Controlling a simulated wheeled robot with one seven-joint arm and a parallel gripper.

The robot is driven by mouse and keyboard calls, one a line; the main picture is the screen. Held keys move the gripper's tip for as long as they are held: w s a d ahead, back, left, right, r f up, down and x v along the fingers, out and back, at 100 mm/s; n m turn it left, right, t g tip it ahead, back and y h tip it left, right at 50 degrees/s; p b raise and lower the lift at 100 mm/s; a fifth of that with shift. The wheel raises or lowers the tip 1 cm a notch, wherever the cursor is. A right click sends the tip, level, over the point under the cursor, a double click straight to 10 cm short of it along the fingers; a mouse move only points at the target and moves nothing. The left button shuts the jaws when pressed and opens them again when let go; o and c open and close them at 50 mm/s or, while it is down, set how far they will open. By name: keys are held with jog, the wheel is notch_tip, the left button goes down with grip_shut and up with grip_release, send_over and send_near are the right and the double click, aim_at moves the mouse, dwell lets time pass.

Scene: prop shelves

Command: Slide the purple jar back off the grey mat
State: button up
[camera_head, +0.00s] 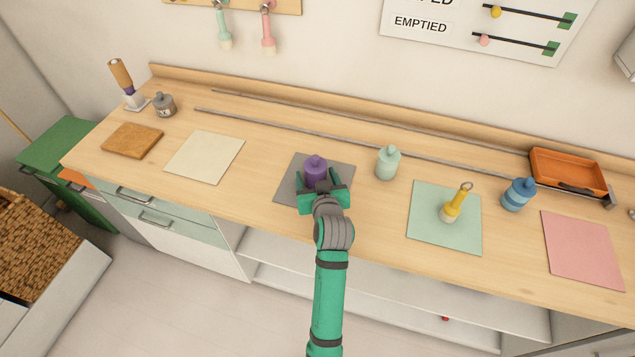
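The purple jar (315,166) stands upright on the grey mat (291,187), near the mat's middle. My gripper (318,180) reaches in from the front, low over the mat. Its two green fingers are spread, one on each side of the jar. The jar is between or just beyond the fingertips, and I cannot tell whether either finger touches it. The jar's lower front is hidden by my gripper, and my arm covers the mat's front edge.
A mint jar (387,163) stands close to the right of the grey mat. A thin rail (330,139) runs along the counter behind it. A cream mat (205,157) lies bare at left. A green mat (428,230) with a yellow item (454,205) and a blue jar (518,194) are at right.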

jog(key=shift+w+f, duration=0.1)
jog(key=shift+w, duration=0.15)
jog(key=shift+a, duration=0.1)
jog(key=c, duration=1.3)
jog(key=shift+r, duration=0.2)
jog(key=shift+w, duration=0.1)
jog(key=shift+w+d, duration=0.75)
jog(key=shift+w, duration=1.65)
jog(key=shift+w+d, duration=0.75)
jog(key=shift+w, duration=1.6)
jog(key=shift+w+d, duration=0.75)
jog(key=shift+w, duration=1.65)
jog(key=shift+w+d, duration=0.25)
